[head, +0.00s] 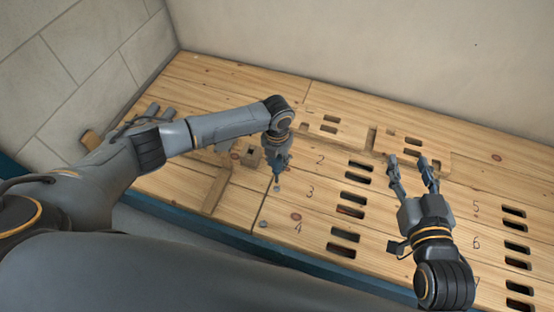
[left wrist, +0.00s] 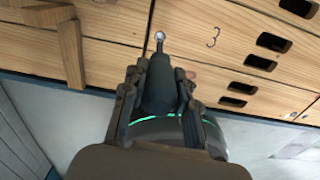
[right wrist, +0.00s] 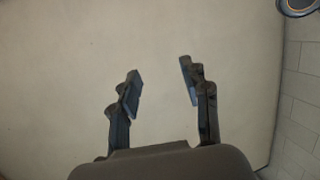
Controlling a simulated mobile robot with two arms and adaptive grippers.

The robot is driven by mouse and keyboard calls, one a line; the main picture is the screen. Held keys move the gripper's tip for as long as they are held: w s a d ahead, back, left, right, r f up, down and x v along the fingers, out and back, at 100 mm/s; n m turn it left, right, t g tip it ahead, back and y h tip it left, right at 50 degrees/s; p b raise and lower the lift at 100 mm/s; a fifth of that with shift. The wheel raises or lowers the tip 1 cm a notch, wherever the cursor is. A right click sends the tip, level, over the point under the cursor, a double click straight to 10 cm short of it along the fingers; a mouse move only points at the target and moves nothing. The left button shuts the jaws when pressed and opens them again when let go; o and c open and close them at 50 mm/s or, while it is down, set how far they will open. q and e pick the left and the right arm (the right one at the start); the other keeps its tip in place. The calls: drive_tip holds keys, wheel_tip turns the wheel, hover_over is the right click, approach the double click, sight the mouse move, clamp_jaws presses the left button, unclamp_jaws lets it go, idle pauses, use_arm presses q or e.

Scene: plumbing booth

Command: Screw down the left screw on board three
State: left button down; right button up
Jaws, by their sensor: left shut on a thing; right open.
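Board three (head: 325,205) is a wooden plank marked "3" on the bench; the "3" (left wrist: 213,37) also shows in the left wrist view. Its left screw (head: 277,188) has a round grey head, and shows in the left wrist view (left wrist: 159,37) at the screwdriver's tip. My left gripper (head: 277,162) is shut on a dark screwdriver (left wrist: 159,85), pointing down at that screw. The tip looks on or very close to the screw head; exact contact I cannot tell. My right gripper (head: 408,162) is open and empty above the boards at the right.
Another screw (head: 263,224) sits on the board marked "4". Wooden bars (head: 216,190) lie left of the screws. Several boards with dark slots (head: 515,212) spread to the right. A wooden block (head: 249,156) stands near my left gripper. A wall rises behind the bench.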

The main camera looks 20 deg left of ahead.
use_arm(q)
drive_tip(key=shift+r+p, duration=0.75)
drive_tip(key=shift+r, duration=0.2)
use_arm(e)
drive_tip(key=s+d+f+g+h, duration=0.1)
drive_tip(key=s+d+f+g, duration=0.1)
drive_tip(key=s+f+g, duration=0.2)
drive_tip(key=shift+f+g+h, duration=0.3)
drive_tip(key=shift+f, duration=1.1)
drive_tip(key=shift+s, duration=0.1)
